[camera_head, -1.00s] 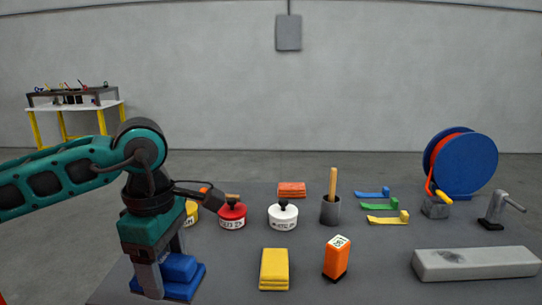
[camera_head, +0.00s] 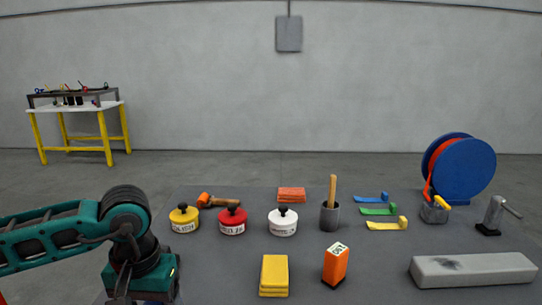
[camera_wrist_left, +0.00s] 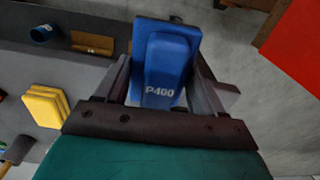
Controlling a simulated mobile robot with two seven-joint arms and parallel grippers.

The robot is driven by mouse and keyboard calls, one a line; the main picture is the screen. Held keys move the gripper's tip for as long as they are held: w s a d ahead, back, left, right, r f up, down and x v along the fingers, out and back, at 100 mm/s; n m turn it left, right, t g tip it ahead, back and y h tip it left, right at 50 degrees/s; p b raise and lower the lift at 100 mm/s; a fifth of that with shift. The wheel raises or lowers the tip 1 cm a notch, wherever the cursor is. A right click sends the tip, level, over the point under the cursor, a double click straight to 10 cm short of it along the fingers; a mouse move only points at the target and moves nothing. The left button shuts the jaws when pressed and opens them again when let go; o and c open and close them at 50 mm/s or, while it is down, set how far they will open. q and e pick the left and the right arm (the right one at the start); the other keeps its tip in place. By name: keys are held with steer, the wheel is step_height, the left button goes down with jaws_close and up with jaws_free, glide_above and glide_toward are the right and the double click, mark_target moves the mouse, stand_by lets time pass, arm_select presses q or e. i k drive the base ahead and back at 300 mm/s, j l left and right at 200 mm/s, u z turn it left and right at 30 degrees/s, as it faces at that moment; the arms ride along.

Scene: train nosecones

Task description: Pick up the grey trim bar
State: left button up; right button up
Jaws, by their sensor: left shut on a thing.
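The grey trim bar (camera_head: 475,269) lies flat at the right front of the dark table in the head view, with a dark smudge on its left part. It does not show in the left wrist view. My left gripper (camera_wrist_left: 165,80) is shut on a blue block marked P400 (camera_wrist_left: 163,58), with a finger on each side of it. In the head view my left wrist is low at the bottom left, far from the bar, and its fingers and the block are not visible there. My right gripper is not in view.
Yellow (camera_head: 184,220), red (camera_head: 232,222) and white (camera_head: 283,222) pots, a grey cup (camera_head: 331,215) and a blue reel (camera_head: 463,168) stand farther back. A clamp (camera_head: 495,215) is behind the bar.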

mark_target(447, 270)
steer(key=k+l, duration=0.1)
steer(key=l, duration=2.1)
steer(key=k+l, duration=0.15)
steer(key=k, duration=0.45)
steer(key=j+z, duration=0.05)
